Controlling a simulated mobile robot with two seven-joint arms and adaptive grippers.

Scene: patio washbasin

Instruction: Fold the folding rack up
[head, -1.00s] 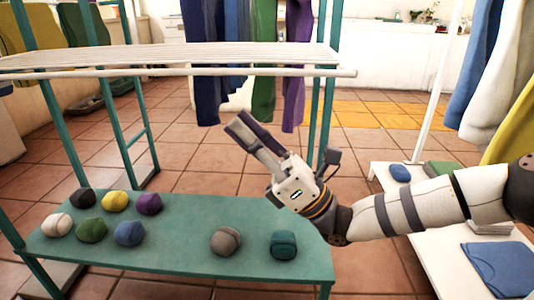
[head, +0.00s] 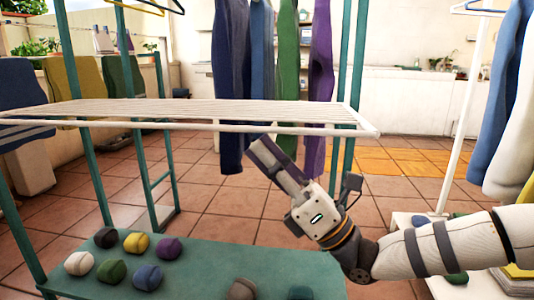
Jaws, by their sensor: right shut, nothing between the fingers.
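The folding rack (head: 200,107) is a white slatted shelf held level between teal uprights, spanning from the left edge to right of the middle in the head view. Its white front bar (head: 210,126) runs along the near edge. My right gripper (head: 262,155) is shut and empty, its fingers pointing up and left, with the tips just below the front bar near the rack's right part. I cannot tell whether the tips touch the bar. My left gripper is not in view.
A teal lower shelf (head: 205,265) holds several coloured rolled cloths, such as a yellow one (head: 136,243). Clothes (head: 285,75) hang behind the rack. More clothes (head: 505,95) hang at the right above a white shelf. Tiled floor lies open behind.

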